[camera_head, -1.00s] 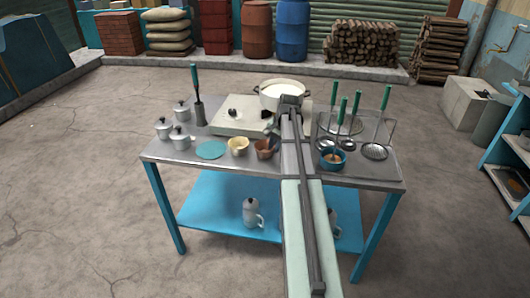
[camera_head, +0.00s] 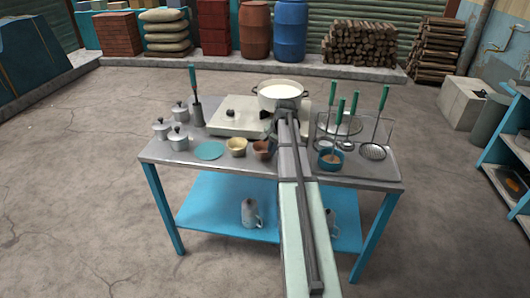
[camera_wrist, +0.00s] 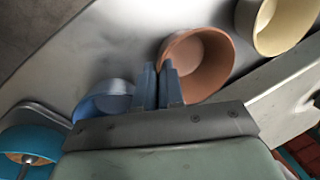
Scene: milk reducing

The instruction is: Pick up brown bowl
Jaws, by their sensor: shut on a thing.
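The brown bowl (camera_head: 262,150) is near the front edge of the metal table, and it also shows in the wrist view (camera_wrist: 205,62). My gripper (camera_wrist: 158,68) is at the bowl's near-left rim in that view, its two blue-grey fingers close together and shut on the bowl's wall. In the head view my gripper (camera_head: 270,132) is partly hidden by my arm. The bowl looks empty. Whether its base touches the table I cannot tell.
A cream bowl (camera_head: 237,147) stands just left of the brown bowl. A blue-grey bowl (camera_wrist: 105,98) is beside my fingers. A teal bowl (camera_head: 330,160) is to the right. A white pot (camera_head: 280,95) sits on the stove (camera_head: 235,115) behind. Small lidded jars (camera_head: 178,140) stand at left.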

